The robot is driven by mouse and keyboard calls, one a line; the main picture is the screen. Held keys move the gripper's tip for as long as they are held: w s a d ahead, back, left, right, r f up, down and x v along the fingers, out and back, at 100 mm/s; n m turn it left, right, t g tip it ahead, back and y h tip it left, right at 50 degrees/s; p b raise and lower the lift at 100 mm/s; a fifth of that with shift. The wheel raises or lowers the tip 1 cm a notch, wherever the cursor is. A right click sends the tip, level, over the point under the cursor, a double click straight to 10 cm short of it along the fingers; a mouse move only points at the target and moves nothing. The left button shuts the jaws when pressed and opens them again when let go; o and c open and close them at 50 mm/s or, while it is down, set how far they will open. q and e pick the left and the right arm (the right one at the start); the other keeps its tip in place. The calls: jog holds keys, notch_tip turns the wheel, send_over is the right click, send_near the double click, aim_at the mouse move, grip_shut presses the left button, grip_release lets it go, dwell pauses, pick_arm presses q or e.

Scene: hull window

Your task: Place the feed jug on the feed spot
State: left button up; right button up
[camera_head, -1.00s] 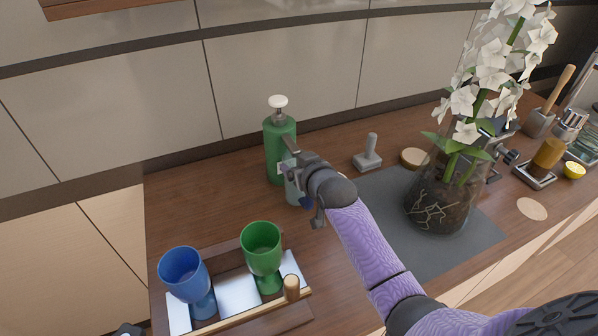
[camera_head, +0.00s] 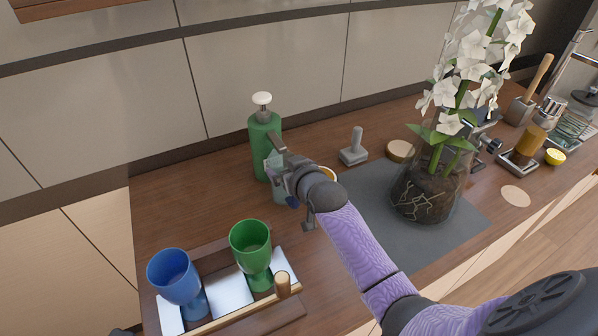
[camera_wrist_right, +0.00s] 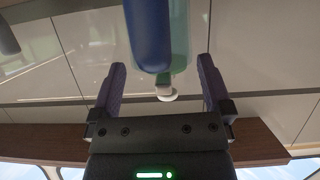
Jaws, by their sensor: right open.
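A pale blue-grey vessel, probably the feed jug (camera_head: 279,194), stands on the counter in front of the green pump bottle (camera_head: 265,146), mostly hidden by my right gripper (camera_head: 275,163). A dark blue part, possibly its handle, shows beside the gripper. In the right wrist view, a dark blue upright piece (camera_wrist_right: 149,35) lies between the spread fingers of my right gripper (camera_wrist_right: 163,85), with clear gaps on both sides. The gripper is open. A pale round patch (camera_head: 515,195) on the counter at the right may be the feed spot.
A tray (camera_head: 225,285) holds a blue goblet (camera_head: 175,280) and a green goblet (camera_head: 251,250). A glass vase (camera_head: 427,190) with white orchids stands on a grey mat (camera_head: 375,225), between the gripper and the pale patch. A grey handled block (camera_head: 353,150) stands behind.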

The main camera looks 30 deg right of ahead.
jog(key=p+v, duration=0.2)
jog(key=v, duration=0.8)
jog(key=shift+r, duration=0.1)
dwell(0.3)
